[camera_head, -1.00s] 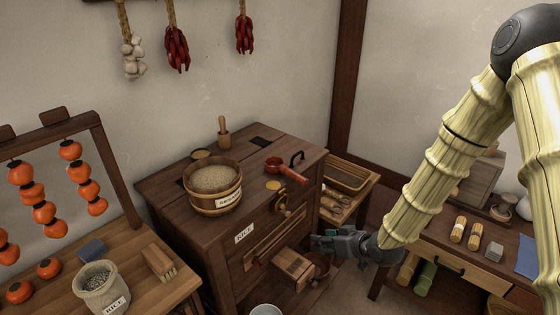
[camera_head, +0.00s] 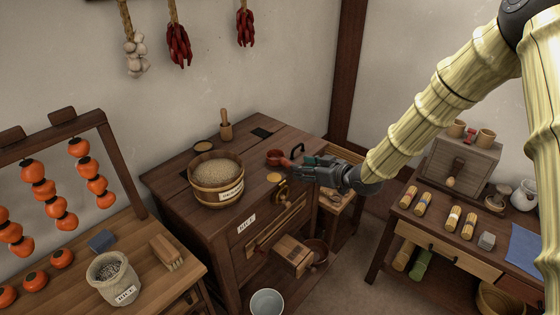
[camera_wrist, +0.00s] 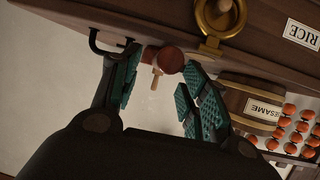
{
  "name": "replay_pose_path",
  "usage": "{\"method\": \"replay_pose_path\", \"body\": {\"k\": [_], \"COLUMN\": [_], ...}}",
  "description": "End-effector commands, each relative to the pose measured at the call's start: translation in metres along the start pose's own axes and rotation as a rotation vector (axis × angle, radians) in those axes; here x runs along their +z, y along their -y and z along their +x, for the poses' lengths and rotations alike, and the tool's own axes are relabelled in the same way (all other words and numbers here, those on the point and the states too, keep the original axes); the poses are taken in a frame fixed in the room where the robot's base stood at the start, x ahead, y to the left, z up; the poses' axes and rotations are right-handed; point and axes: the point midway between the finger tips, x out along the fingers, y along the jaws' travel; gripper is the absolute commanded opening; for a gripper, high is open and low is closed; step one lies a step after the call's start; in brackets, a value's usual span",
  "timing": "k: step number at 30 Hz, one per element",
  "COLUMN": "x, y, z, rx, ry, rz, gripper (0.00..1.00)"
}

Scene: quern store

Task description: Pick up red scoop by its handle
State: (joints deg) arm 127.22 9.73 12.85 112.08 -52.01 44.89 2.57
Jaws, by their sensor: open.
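The red scoop (camera_head: 276,157) lies on top of the dark wooden chest (camera_head: 177,180), its bowl to the left. Its handle is mostly hidden behind my gripper (camera_head: 303,166) in the head view. My gripper is at the chest's right edge, fingers pointing left toward the scoop. In the wrist view, a round red end (camera_wrist: 169,60), seemingly the scoop's handle, shows between the open teal-padded fingers of my gripper (camera_wrist: 160,78). I cannot tell whether either finger touches it.
A tub of grain (camera_head: 217,193) stands left of the scoop. A black loop handle (camera_head: 297,150) rises just behind my gripper, and a brass fitting (camera_head: 281,192) is on the chest front. A drawer (camera_head: 293,254) sticks out below. A wooden pestle (camera_head: 226,126) stands at the back.

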Motion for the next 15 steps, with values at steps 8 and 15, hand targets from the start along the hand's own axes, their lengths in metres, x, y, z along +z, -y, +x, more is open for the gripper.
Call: {"method": "replay_pose_path", "body": {"k": [8,15], "x": [-0.008,-0.008], "y": [0.003,0.003], "z": [0.021,0.046], "rx": [-0.001,0.001], "ry": [0.001,0.001], "rz": [0.000,0.001], "gripper": [0.45,0.45]}}
